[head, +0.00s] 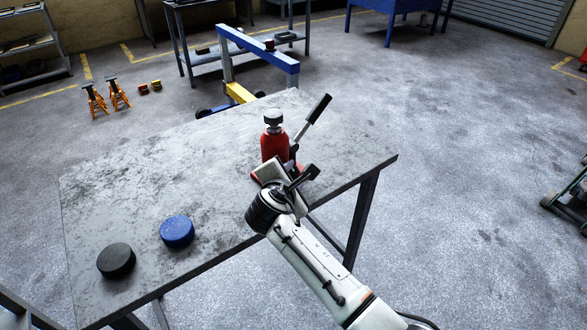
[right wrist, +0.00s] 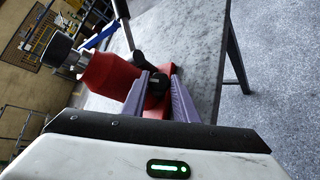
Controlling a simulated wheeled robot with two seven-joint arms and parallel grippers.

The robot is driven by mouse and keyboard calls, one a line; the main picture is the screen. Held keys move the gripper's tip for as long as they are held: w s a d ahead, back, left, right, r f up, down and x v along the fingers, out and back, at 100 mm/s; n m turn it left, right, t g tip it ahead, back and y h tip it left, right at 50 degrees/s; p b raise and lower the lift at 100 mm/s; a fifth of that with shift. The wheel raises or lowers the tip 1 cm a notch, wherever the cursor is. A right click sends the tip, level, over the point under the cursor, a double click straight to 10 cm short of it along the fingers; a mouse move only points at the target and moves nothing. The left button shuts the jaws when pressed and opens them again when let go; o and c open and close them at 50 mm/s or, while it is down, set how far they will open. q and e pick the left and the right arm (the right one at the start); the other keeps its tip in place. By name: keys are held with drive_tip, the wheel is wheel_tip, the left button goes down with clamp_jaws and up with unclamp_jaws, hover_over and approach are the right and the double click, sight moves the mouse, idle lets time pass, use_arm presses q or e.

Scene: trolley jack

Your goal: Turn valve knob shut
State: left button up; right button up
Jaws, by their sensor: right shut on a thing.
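A red bottle-type jack (head: 274,146) with a grey top stands upright near the table's right end. A lever with a black grip (head: 319,108) slants up from its right side. My right gripper (head: 279,176) is at the near side of the jack's base. In the right wrist view the red jack (right wrist: 108,76) lies left of my gripper (right wrist: 158,80). The two fingers are shut on a small black valve knob (right wrist: 155,88) low on the jack. In the head view the knob is hidden behind my gripper. My left gripper is not in view.
The grey table (head: 130,190) carries a blue disc (head: 177,231) and a black disc (head: 116,260) at its near left. The table's middle is clear. A blue and yellow frame (head: 240,92) stands on the floor behind it, with orange stands (head: 107,97) farther left.

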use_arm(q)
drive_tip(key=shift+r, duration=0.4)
use_arm(e)
drive_tip(key=shift+m+g, duration=0.4)
drive_tip(key=shift+m, duration=0.1)
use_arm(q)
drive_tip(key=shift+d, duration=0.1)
use_arm(e)
drive_tip(key=o, duration=1.1)
drive_tip(key=shift+c, duration=0.2)
use_arm(q)
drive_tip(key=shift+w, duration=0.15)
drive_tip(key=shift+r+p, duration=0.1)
drive_tip(key=shift+p, duration=0.2)
use_arm(e)
drive_tip(key=shift+r, duration=0.15)
